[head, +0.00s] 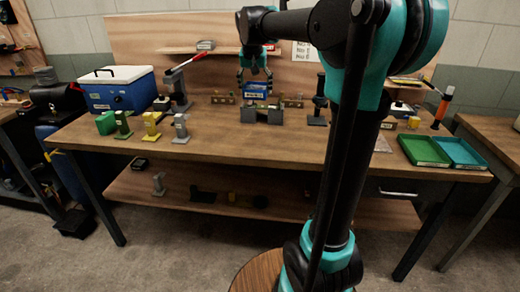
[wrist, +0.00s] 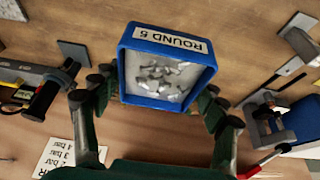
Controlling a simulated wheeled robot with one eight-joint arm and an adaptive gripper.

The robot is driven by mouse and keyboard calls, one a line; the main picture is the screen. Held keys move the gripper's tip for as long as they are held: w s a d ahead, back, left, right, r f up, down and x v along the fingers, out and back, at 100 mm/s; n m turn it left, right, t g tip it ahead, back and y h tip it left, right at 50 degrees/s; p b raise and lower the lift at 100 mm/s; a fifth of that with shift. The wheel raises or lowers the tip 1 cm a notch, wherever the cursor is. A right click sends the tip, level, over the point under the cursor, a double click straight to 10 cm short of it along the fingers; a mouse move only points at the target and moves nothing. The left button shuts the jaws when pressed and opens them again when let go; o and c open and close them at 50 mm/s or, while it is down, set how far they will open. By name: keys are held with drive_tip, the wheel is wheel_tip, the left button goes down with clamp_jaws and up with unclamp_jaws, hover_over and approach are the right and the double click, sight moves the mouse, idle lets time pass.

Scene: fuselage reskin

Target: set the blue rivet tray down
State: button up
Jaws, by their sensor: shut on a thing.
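The blue rivet tray (wrist: 127,73) is a small open box with a white label reading "ROUND 5" and several silvery rivets inside. In the wrist view my gripper (wrist: 158,92) has its fingers on both sides of the tray, shut on it. In the head view my gripper (head: 256,77) hangs over the back middle of the wooden workbench (head: 215,140), with the blue tray (head: 257,87) between its fingers. The tray shows just above or at a grey block-like fixture (head: 262,113). I cannot tell whether the tray touches anything below.
A blue cooler box (head: 115,92) and a red-handled press (head: 178,90) stand left. Green, yellow and grey small stands (head: 152,127) line the front left. A flat green tray (head: 424,151) and flat blue tray (head: 461,153) lie right. The bench's front middle is clear.

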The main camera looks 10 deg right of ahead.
sight(257, 141)
wheel_tip(257, 141, down, 20)
drive_tip(key=shift+s+f, duration=0.1)
drive_tip(key=shift+s, duration=0.05)
idle(0.4)
drive_tip(key=o, duration=1.3)
drive_tip(key=shift+f, duration=0.1)
drive_tip(key=v, duration=1.2)
drive_tip(key=s+d+f+n, duration=0.1)
drive_tip(key=s+d+f, duration=0.1)
drive_tip(key=s+f, duration=0.7)
drive_tip(key=s+d+f+n+y, duration=0.1)
drive_tip(key=s+d+f+n, duration=0.1)
drive_tip(key=s+f, duration=0.8)
drive_tip(key=s+d, duration=0.1)
drive_tip(key=s, duration=0.6)
drive_tip(key=shift+d+f+n, duration=0.2)
drive_tip(key=shift+f+n, duration=0.1)
